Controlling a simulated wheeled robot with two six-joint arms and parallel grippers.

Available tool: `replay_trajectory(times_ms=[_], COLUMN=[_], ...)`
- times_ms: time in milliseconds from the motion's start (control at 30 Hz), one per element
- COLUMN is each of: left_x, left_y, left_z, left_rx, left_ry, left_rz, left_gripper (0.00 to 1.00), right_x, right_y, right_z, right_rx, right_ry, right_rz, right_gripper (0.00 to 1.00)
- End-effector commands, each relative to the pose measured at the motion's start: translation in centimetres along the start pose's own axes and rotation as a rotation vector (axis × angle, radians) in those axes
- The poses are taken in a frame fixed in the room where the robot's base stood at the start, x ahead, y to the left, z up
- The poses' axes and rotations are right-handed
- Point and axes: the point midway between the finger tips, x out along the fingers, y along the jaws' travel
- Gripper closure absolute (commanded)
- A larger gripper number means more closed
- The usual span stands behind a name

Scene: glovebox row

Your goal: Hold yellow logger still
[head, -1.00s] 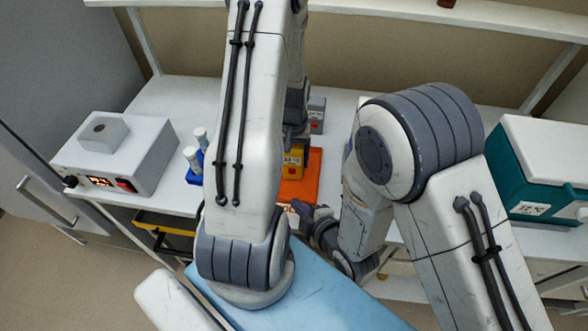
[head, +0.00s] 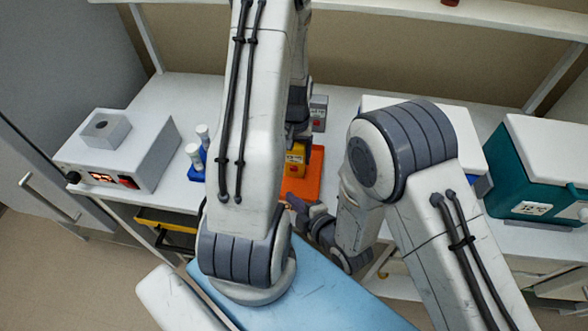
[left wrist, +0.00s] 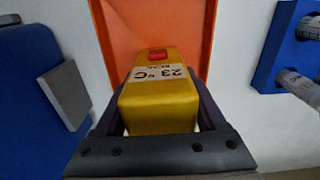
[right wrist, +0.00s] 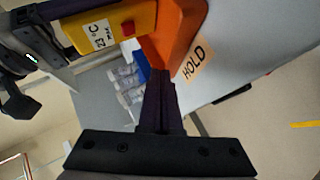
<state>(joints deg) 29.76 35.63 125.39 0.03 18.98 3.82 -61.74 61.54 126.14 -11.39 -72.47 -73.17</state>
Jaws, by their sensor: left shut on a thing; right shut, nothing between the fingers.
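The yellow logger (head: 295,162) has a white "23 °C" label and a red button. It is at the orange holder (head: 309,183), partly hidden by my left arm in the head view. My left gripper (left wrist: 160,115) is shut on the logger, with a finger along each side of it. The logger also shows in the right wrist view (right wrist: 120,22), with the left gripper's fingers at its edge. My right gripper (right wrist: 162,85) is shut and empty, pointing toward the orange holder's edge, near a "HOLD" label (right wrist: 195,62), apart from the logger.
A blue rack with white-capped tubes (head: 197,160) stands left of my left arm. A white instrument box (head: 125,150) is further left. A teal box with a white lid (head: 540,165) stands at the right.

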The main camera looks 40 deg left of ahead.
Motion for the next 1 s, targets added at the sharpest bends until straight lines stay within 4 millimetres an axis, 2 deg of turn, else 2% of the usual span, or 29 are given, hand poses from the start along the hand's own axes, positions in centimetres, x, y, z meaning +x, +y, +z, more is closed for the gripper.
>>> replay_trajectory(times_ms=[200, 400, 1000], left_x=[0.0, 0.0, 0.0], left_y=[0.0, 0.0, 0.0], left_z=[0.0, 0.0, 0.0], left_rx=[0.0, 0.0, 0.0], left_ry=[0.0, 0.0, 0.0], left_rz=[0.0, 0.0, 0.0], left_gripper=[0.91, 0.91, 0.91], right_x=[2.2, 3.4, 3.8], right_y=[1.9, 2.8, 3.1], right_z=[1.7, 2.6, 2.9], right_rx=[0.0, 0.001, 0.0], right_ry=[-0.002, -0.002, -0.002], right_rz=[0.007, 0.007, 0.006], right_gripper=[1.0, 1.0, 1.0])
